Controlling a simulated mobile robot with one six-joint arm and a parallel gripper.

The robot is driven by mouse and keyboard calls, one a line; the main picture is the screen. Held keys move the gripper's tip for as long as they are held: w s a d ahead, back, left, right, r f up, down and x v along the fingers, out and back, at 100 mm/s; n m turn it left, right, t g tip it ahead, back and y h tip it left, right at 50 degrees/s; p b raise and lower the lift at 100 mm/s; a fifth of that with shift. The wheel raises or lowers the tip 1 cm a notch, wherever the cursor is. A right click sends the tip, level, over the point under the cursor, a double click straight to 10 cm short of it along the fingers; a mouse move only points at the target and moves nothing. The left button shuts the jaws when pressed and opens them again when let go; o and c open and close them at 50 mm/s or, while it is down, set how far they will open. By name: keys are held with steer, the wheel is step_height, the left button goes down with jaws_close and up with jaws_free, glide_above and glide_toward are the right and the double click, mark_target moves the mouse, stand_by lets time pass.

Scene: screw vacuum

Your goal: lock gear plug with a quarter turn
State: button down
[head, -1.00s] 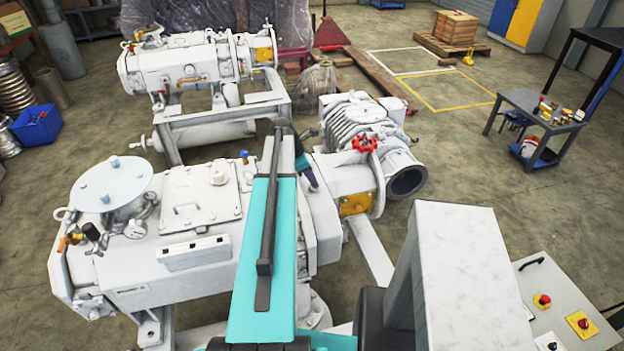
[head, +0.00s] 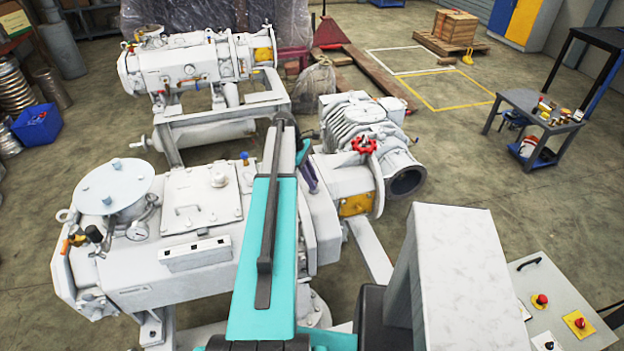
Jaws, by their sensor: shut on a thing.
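The near white screw vacuum pump (head: 130,265) fills the left and middle of the head view. A small blue knob (head: 245,156) stands on its top, just left of my arm. I cannot tell whether this is the gear plug. My teal arm link (head: 262,270) reaches forward over the pump. A dark purple part of my wrist (head: 307,176) shows at the link's right side. My gripper is hidden behind the arm, and so is the spot where it works.
A red handwheel (head: 364,146) and a ribbed blower (head: 358,118) stand right of my arm. A second white pump (head: 190,66) is behind. A control panel with red buttons (head: 541,300) is at lower right. Open floor lies right, before the work table (head: 545,112).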

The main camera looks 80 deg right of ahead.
steer(key=shift+a+f+m+y, duration=0.2)
steer(key=shift+m+y, duration=0.15)
steer(key=shift+m, duration=0.45)
steer(key=shift+a+f+m+y, duration=0.15)
steer(key=shift+m+y, duration=0.2)
steer(key=shift+m, duration=0.45)
steer(key=c, duration=1.5)
jaws_free()
steer(key=shift+a+r, duration=0.1)
steer(key=shift+c, duration=0.2)
steer(key=shift+s, duration=0.1)
steer(key=shift+d, duration=0.2)
steer(key=shift+v, duration=0.8)
steer(key=b+v, duration=0.4)
steer(key=v, duration=0.8)
steer(key=shift+a+r, duration=0.15)
steer(key=shift+r, duration=0.25)
